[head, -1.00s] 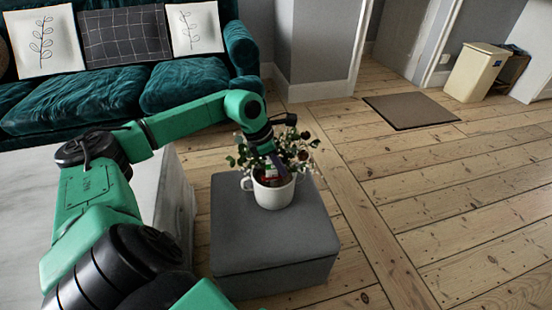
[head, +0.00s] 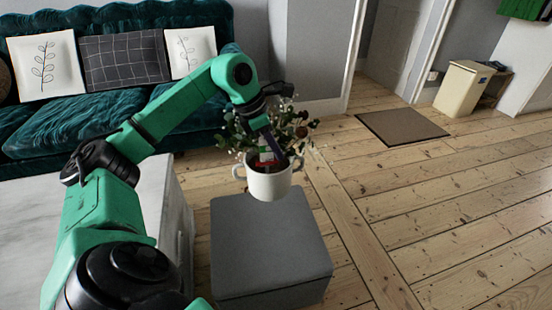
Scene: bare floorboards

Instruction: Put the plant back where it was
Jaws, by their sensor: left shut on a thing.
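The plant (head: 269,181) is a leafy green plant with a few pale and dark blooms in a white two-handled pot. It hangs in the air above the back part of a grey padded stool (head: 268,245), and it looks upright. My left gripper (head: 268,156) reaches down from above among the leaves and is shut on the plant; the foliage partly hides the fingers and the exact place of the grip. My right gripper is not in view.
A pale marble-like table (head: 165,200) stands left of the stool. A teal sofa (head: 60,122) with cushions is behind. Floorboards at right are open, with a brown mat (head: 401,127) and a cream bin (head: 463,88) farther back.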

